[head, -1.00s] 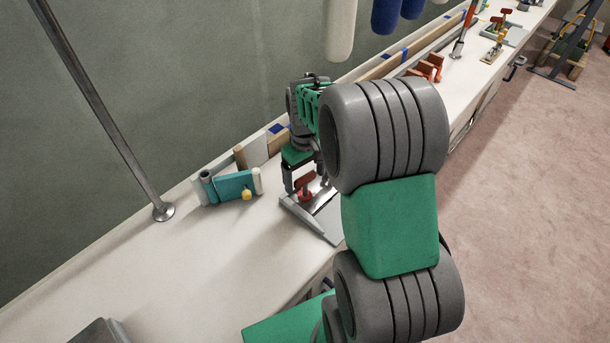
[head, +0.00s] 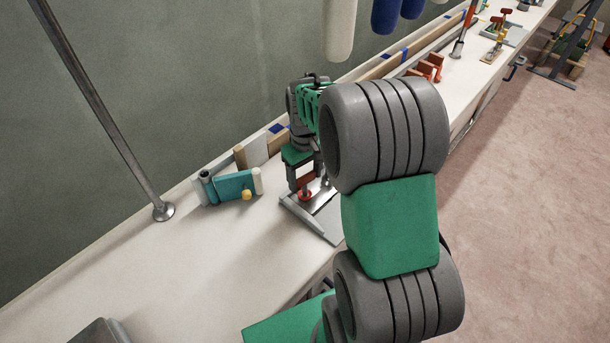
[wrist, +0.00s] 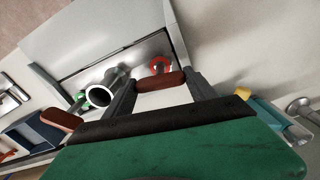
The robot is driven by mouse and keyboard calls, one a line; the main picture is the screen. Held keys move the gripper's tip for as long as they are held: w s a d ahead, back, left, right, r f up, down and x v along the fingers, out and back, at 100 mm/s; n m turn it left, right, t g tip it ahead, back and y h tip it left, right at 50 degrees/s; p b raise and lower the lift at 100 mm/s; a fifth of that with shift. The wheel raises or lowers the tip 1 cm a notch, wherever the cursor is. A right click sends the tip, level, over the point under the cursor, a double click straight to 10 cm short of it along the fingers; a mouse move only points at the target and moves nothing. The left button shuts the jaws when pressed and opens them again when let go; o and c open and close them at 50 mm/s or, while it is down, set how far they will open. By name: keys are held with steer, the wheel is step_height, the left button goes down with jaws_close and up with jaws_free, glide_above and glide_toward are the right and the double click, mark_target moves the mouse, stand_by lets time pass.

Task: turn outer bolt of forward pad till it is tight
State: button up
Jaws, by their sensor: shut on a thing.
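A bolt with a red-brown bar handle (wrist: 160,82) and a red collar (wrist: 160,64) stands on a grey metal pad (wrist: 105,38) in the wrist view. In the head view the red collar (head: 305,195) shows just under my gripper (head: 304,182), over the grey pad (head: 314,222). My gripper (wrist: 161,90) is shut on the bar handle, with a finger at each end of it. A second bolt with a green collar (wrist: 78,98) and a brown handle (wrist: 60,120) stands to the left, clear of my fingers. The gripped bolt's lower part is partly hidden.
A white-ended upright tube (wrist: 100,95) stands close to my left finger in the wrist view. A teal device (head: 232,187) lies on the white bench (head: 190,270), left of my gripper. A metal pole (head: 110,125) rises further left. The bench's near left is mostly clear.

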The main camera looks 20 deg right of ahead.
steer(key=m, duration=0.4)
steer(key=shift+r+m+p, duration=0.1)
steer(key=shift+m+p, duration=0.2)
steer(key=shift+w+m, duration=0.15)
steer(key=shift+m, duration=1.75)
steer(key=shift+r, duration=0.1)
steer(key=o, duration=1)
steer(key=shift+c, duration=0.2)
steer(key=o, duration=0.4)
step_height(320, 180, up, 8)
steer(key=shift+f, duration=0.2)
